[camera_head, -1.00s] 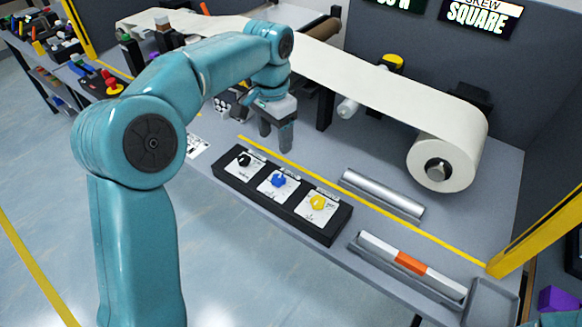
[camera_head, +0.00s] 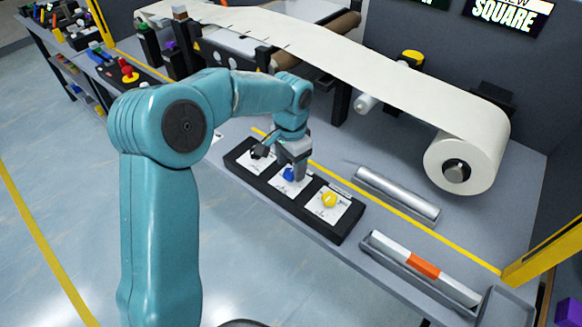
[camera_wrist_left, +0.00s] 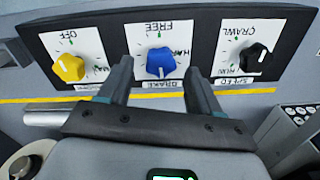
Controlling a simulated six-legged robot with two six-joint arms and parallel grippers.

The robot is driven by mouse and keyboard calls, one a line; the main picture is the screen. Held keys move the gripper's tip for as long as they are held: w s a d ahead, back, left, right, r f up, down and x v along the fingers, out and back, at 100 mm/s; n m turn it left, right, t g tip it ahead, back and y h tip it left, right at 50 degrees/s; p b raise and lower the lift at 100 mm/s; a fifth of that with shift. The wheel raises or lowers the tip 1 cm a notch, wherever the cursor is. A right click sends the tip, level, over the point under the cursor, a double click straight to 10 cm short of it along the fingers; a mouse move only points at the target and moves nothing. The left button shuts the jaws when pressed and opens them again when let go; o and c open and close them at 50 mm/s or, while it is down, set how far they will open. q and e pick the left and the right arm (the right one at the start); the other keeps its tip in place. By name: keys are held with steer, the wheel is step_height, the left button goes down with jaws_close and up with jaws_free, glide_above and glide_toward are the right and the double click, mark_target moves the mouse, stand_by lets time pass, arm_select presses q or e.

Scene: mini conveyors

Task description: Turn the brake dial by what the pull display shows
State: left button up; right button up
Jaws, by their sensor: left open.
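The blue brake dial (camera_head: 289,174) is the middle knob on a black dial panel (camera_head: 345,235). In the left wrist view the blue dial (camera_wrist_left: 160,62) stands upright on a white plate, with upside-down labels that read BRAKE and FREE. My left gripper (camera_head: 295,172) is low over the panel and partly covers this dial. In the left wrist view my left gripper (camera_wrist_left: 158,68) is open, one finger on each side of the blue dial; I cannot tell whether they touch it. The pull display is almost wholly cut off at the top edge and unreadable. My right gripper is not in view.
A black knob (camera_wrist_left: 256,56) and a yellow knob (camera_wrist_left: 69,68) flank the dial. Behind the panel lie a metal bar (camera_head: 398,194) and a large white roll (camera_head: 467,160). A tray with a white and orange bar (camera_head: 424,265) is at right. A display reads SQUARE (camera_head: 505,15).

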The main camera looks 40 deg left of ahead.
arm_select(q)
steer(key=shift+s+f, duration=0.1)
steer(key=shift+f, duration=0.65)
steer(key=c, duration=1.1)
steer(key=shift+o, duration=0.3)
steer(key=shift+m, duration=0.3)
steer(key=m+p, duration=0.1)
steer(key=m, duration=0.4)
steer(key=shift+r+p, duration=0.1)
steer(key=shift+p, duration=0.3)
steer(key=m+p, duration=0.1)
steer(key=m, duration=0.5)
